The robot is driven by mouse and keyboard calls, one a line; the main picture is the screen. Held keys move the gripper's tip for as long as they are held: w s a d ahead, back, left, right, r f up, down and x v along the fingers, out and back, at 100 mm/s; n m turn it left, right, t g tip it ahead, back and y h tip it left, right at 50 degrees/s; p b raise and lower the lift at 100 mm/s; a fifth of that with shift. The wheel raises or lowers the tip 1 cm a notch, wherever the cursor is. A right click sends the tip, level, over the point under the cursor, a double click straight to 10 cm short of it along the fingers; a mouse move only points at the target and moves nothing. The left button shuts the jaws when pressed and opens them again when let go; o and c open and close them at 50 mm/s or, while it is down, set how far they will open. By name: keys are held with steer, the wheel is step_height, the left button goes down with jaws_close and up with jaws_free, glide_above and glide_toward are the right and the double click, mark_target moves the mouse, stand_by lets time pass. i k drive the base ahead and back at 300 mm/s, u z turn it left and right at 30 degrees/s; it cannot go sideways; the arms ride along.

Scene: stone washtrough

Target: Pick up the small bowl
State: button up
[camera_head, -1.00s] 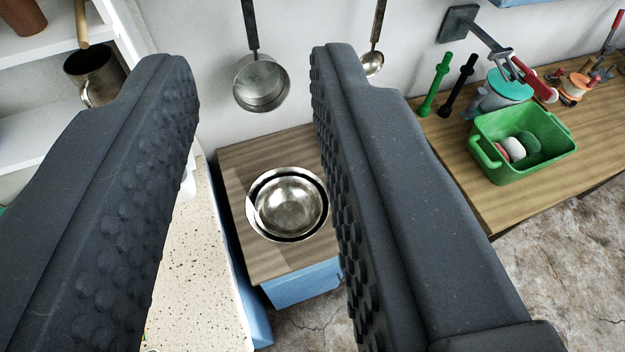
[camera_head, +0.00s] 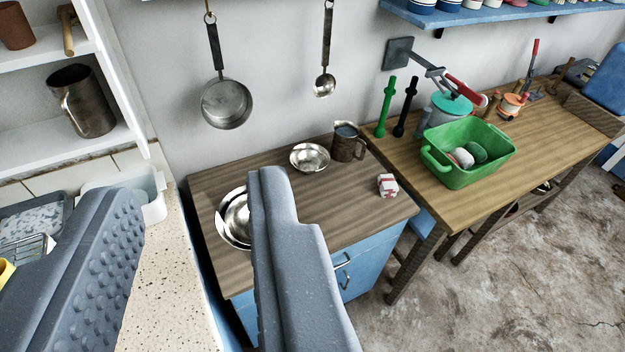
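Shiny metal bowls (camera_head: 230,222) stand at the left of a brown wooden cabinet top. They look like a smaller bowl nested in a larger one, and my right finger hides their right part. Another metal bowl (camera_head: 310,156), which looks small, stands alone farther back on the same top. I cannot tell for sure which is the small bowl of the task. My gripper (camera_head: 192,185) is open and empty. Its fingers are in the foreground, with the nested bowls behind the right finger and the lone bowl to the right of both fingers.
A metal mug (camera_head: 347,143) stands close beside the lone bowl, and a red-and-white block (camera_head: 388,185) lies to its right. A pan (camera_head: 226,103) and a ladle (camera_head: 324,84) hang above. A green bin (camera_head: 467,155) stands on the right workbench. A speckled counter (camera_head: 165,270) is at left.

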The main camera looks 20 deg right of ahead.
mark_target(310, 158)
steer(key=z, duration=0.45)
steer(key=i, duration=1.6)
steer(key=u, duration=0.2)
